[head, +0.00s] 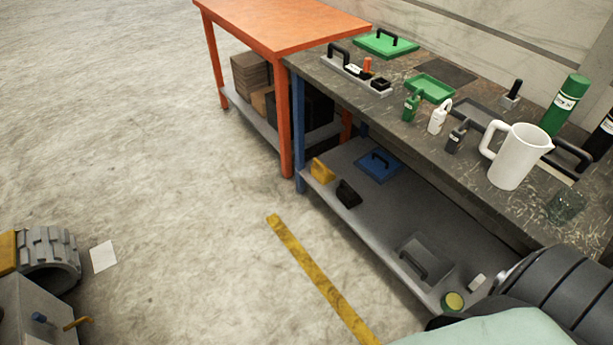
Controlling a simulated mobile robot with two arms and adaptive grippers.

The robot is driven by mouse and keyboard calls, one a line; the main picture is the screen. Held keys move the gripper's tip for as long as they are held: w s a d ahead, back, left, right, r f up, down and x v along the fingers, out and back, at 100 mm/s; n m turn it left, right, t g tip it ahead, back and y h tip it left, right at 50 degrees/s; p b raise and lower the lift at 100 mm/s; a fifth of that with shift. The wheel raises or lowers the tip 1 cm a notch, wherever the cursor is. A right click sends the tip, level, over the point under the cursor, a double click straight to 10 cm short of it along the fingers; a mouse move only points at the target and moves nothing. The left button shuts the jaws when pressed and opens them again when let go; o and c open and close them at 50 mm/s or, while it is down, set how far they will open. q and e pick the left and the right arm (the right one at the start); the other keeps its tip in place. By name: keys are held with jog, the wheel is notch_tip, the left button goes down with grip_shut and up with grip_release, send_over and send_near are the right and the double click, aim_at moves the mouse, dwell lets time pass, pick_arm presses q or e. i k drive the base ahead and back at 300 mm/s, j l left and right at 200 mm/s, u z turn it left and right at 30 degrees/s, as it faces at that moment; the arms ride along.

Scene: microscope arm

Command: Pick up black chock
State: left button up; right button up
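A small black chock (348,194) sits on the grey lower shelf (385,217) of the workbench, close to the shelf's front edge. A similar yellow chock (322,171) is beside it, a little to the upper left. A blue lid or tray with a black handle (379,165) lies behind them on the same shelf. Nothing covers the black chock in the head view. Neither of my grippers shows in this view.
The dark bench top (400,98) above carries bottles, trays and a white pitcher (517,156). A grey plate with a handle (427,258) lies farther along the shelf. An orange table (285,25) adjoins the bench. Floor in front is clear beside a yellow strip (320,280).

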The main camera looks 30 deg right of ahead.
aim_at(346, 193)
jog(key=i+j+z, duration=0.1)
jog(key=i+z, duration=0.2)
jog(key=i, duration=0.15)
jog(key=i+j+z, duration=0.65)
jog(key=i, duration=0.15)
